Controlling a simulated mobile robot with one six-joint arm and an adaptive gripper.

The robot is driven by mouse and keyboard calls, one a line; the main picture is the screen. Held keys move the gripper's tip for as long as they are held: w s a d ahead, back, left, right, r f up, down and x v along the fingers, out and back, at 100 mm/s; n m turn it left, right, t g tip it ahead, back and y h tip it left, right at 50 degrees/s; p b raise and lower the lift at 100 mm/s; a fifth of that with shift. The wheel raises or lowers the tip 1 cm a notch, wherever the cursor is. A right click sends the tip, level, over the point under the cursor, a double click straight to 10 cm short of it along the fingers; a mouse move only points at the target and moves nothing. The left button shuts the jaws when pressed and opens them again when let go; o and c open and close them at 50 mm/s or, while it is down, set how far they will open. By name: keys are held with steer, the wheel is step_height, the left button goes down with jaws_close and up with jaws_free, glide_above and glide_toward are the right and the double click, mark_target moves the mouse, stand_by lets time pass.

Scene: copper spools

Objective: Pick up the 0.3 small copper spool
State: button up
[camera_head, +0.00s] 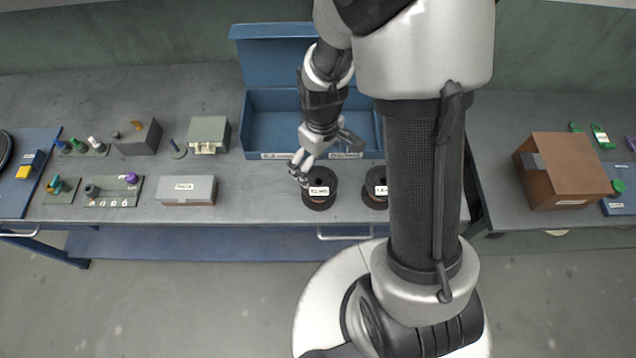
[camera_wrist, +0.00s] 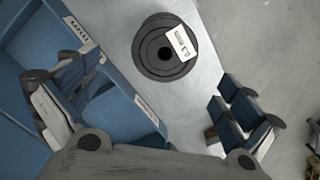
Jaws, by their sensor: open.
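The small copper spool (camera_wrist: 150,50) is dark and round, with a white label reading 0.3 mm. In the wrist view it stands on the grey bench top at the upper middle, beyond my fingers. In the head view a dark labelled spool (camera_head: 319,201) at the bench's front edge appears to be the same one; its label is too small to read surely. My gripper (camera_head: 298,171) is above and just left of that spool. In the wrist view my gripper (camera_wrist: 155,92) is open, with its padded fingers wide apart and nothing between them.
A second dark spool (camera_head: 374,201) stands to the right, partly hidden by my arm. An open blue box (camera_head: 262,155) lies behind the spools. A white-grey box (camera_head: 186,190) and several small parts are at left. A brown carton (camera_head: 565,185) stands on the right bench.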

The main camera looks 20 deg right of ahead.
mark_target(319, 181)
step_height(319, 181, down, 6)
steer(key=shift+r+b, duration=0.1)
steer(key=shift+b, duration=0.5)
steer(key=f, duration=0.1)
steer(key=f+b, duration=0.1)
steer(key=f, duration=0.3)
steer(key=shift+s+a+b, duration=0.15)
steer(key=shift+a+b, duration=0.15)
steer(key=c, duration=1.6)
